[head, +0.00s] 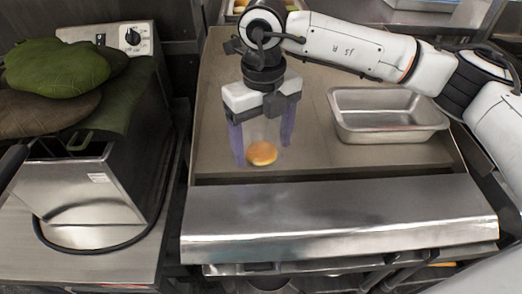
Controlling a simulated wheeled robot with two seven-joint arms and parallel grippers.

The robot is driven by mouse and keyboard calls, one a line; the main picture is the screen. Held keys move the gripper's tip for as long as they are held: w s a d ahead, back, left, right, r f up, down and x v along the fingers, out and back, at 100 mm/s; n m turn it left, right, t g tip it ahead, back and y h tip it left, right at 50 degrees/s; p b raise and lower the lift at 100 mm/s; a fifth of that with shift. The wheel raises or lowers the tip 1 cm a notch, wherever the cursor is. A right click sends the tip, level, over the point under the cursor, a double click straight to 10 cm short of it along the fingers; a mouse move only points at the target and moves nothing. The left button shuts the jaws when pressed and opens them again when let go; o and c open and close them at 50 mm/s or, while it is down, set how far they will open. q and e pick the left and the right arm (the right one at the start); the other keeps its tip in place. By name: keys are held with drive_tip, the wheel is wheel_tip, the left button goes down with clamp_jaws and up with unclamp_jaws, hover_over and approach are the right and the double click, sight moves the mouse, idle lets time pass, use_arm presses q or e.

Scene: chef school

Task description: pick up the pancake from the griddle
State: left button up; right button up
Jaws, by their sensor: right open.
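The pancake (262,153) is a small, round, golden-brown disc lying on the flat griddle (310,101), near its front edge. My right gripper (262,157) reaches down from above with its two purple-tinted fingers spread apart. The fingertips are on either side of the pancake, and the right fingertip sits a little farther back in the picture. I cannot tell whether either finger touches it. The gripper is open and holds nothing. My left gripper is not in view.
A metal pan (387,116) stands on the griddle to the right of the gripper. A steel ledge (338,215) runs along the griddle's front. At left are a metal fryer (82,184) and large green leaf-shaped items (58,66). The griddle between gripper and pan is clear.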

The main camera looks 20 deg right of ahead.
drive_tip(key=shift+f, duration=0.65)
drive_tip(key=shift+r, duration=0.1)
drive_tip(key=c, duration=1.2)
